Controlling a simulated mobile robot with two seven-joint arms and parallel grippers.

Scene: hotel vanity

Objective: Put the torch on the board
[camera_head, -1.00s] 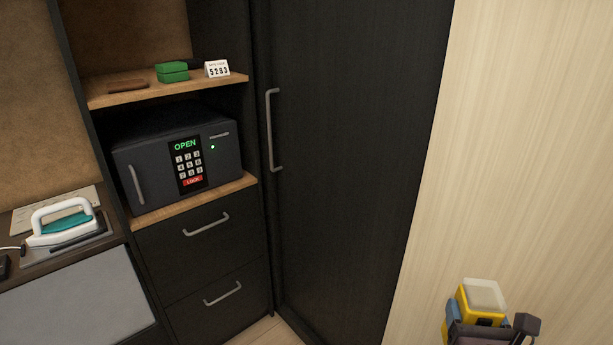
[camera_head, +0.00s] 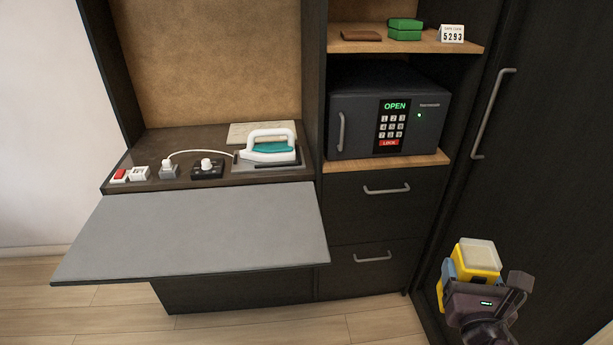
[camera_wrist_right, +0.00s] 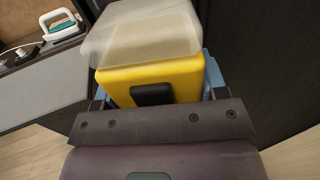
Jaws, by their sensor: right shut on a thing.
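The torch (camera_head: 474,262) is a boxy yellow body with a pale translucent top. My right gripper (camera_head: 468,280) is shut on it and holds it at the lower right, in front of the dark tall door. In the right wrist view the torch (camera_wrist_right: 155,80) fills the space between the jaws (camera_wrist_right: 155,95), with a dark button on its near face. The board (camera_head: 200,232) is a flat grey padded surface jutting out below the counter at the left, and it is bare. The torch is apart from it, to its right. My left gripper is not in view.
A white and teal iron (camera_head: 270,147) rests on a plate on the dark counter behind the board. Sockets and a switch (camera_head: 120,175) sit left of it. A safe (camera_head: 385,115) reading OPEN stands on the right shelf. Drawers (camera_head: 370,222) with handles lie below.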

